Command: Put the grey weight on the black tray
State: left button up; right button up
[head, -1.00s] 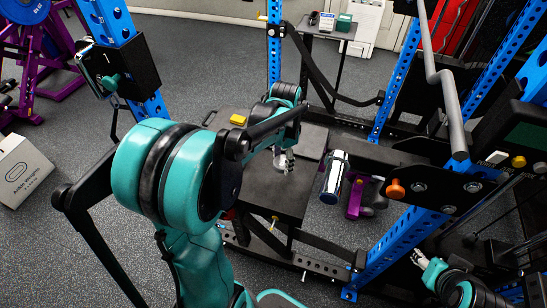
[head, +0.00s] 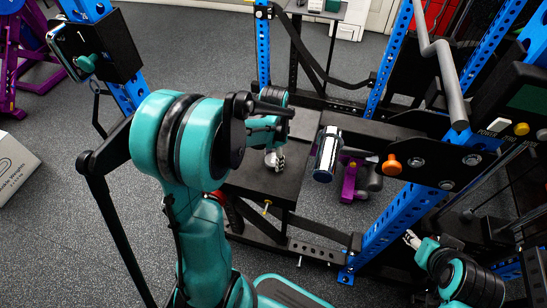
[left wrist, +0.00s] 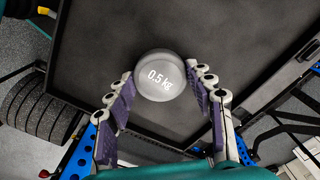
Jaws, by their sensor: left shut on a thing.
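In the head view my left gripper (head: 275,162) and the weight (head: 269,158) are small and partly covered by my arm. They are over a dark flat top with a rim, which appears to be the black tray (head: 262,187); it fills much of the left wrist view (left wrist: 230,30). I cannot tell whether the weight touches it. My right gripper (head: 411,240) is low at the right, empty.
A chrome cylinder (head: 327,153) and a purple object (head: 350,180) are right of the tray. Blue rack uprights (head: 385,230) and a grey bar (head: 445,85) stand on the right. A white box (head: 15,170) lies on the floor at left. Open floor lies behind my left arm.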

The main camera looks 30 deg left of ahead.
aim_at(273, 160)
pick_arm(q)
jog(key=shift+f, duration=0.1)
jog(key=o, duration=1.7)
jog(key=shift+c, duration=0.2)
jog(key=shift+r, duration=0.2)
notch_tip(273, 160, up, 12)
jog(key=p, duration=0.4)
jog(key=shift+f, duration=0.1)
